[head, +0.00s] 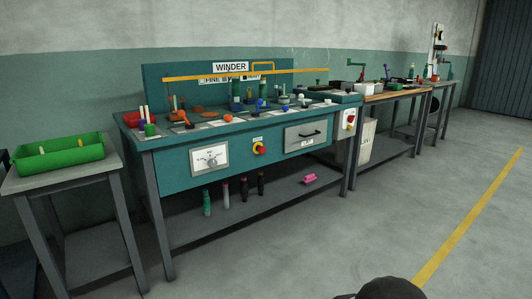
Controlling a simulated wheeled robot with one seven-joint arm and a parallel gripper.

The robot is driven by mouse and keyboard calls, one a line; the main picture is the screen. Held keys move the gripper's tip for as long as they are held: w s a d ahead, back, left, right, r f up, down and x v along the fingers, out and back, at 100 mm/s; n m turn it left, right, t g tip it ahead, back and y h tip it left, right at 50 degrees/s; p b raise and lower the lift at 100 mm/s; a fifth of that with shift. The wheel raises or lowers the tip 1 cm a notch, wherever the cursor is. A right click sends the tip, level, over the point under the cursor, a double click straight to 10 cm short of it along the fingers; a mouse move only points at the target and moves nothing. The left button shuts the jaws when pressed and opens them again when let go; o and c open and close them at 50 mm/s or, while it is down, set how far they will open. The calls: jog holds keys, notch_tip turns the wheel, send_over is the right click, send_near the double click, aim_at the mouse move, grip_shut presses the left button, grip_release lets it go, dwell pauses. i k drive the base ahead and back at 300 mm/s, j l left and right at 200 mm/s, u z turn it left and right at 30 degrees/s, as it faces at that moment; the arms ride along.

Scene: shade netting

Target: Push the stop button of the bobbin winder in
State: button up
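The teal winder bench (235,162) stands against the wall, with a sign reading WINDER (230,67) on its back panel. A red round button on a yellow plate (259,148) sits in the middle of its front panel, under a small white label. A white switch box (349,123) with another red part is at the bench's right end. The labels are too small to read, so I cannot tell which is marked stop, nor whether either is pressed in. My gripper is not in view.
A white dial plate (209,159) and a grey drawer with a black handle (306,134) flank the red button. A green bin (60,158) stands on a side table at left. More benches (392,97) stand at right. The floor in front is clear, with a yellow line (465,225).

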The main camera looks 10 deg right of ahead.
aim_at(262, 150)
jog(key=i+j, duration=0.1)
jog(key=i, duration=0.4)
jog(key=i+z, duration=0.1)
jog(key=i, duration=0.45)
jog(key=i+j, duration=0.2)
jog(key=i, duration=0.3)
jog(key=i+j+z, duration=0.1)
jog(key=i, duration=0.4)
